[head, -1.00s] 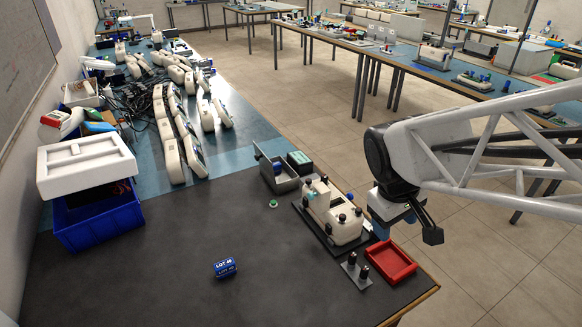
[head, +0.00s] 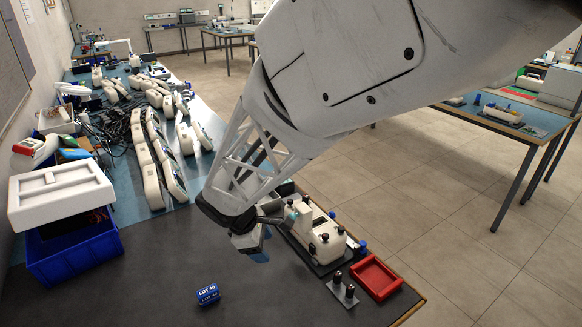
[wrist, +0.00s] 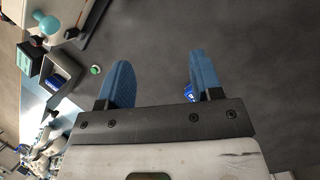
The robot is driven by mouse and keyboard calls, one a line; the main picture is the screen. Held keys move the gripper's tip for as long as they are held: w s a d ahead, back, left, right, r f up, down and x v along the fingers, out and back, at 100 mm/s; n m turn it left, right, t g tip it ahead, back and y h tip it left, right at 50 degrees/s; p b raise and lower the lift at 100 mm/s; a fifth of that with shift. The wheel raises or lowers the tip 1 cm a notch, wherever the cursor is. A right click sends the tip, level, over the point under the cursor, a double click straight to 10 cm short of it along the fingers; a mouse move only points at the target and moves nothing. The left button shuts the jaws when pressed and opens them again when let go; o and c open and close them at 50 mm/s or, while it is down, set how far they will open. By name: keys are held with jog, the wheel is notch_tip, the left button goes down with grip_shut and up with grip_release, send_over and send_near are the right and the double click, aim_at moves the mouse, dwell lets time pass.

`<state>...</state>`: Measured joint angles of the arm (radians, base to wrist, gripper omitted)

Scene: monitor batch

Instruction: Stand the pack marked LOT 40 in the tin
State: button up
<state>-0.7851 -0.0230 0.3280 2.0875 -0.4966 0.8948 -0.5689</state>
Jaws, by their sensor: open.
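The blue pack with white LOT 40 lettering (head: 208,294) lies on its side on the dark bench top in the head view. In the wrist view a small part of the blue pack (wrist: 189,91) shows beside the right finger.
The cream fixture (head: 318,235) stands right of my gripper, with a small plate with two dark posts (head: 343,290) and a red tray (head: 376,277) near the bench edge. A blue crate (head: 72,250) under a white foam block stands at left. The bench around the pack is clear.

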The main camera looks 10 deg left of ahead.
aim_at(207, 291)
jog(key=s+a+f+n, duration=0.2)
jog(key=a+f, duration=0.2)
jog(key=a, duration=0.2)
jog(key=s+a+f+n+t, duration=0.1)
jog(key=s+a+f+n, duration=0.1)
jog(key=a+f+n, duration=0.1)
jog(key=s+a+f+n, duration=0.2)
jog(key=a+f, duration=0.3)
jog(key=a, duration=0.3)
jog(key=shift+s+a+n+t+h, duration=0.3)
jog(key=shift+s+t, duration=0.05)
jog(key=shift+t, duration=0.05)
jog(key=shift+d+f, duration=0.1)
jog(key=shift+f, duration=0.05)
jog(key=shift+x, duration=1.2)
jog(key=shift+w+f, duration=0.1)
jog(key=shift+f, duration=0.05)
jog(key=shift+x, duration=2.5)
jog(key=shift+c, duration=0.4)
grip_shut()
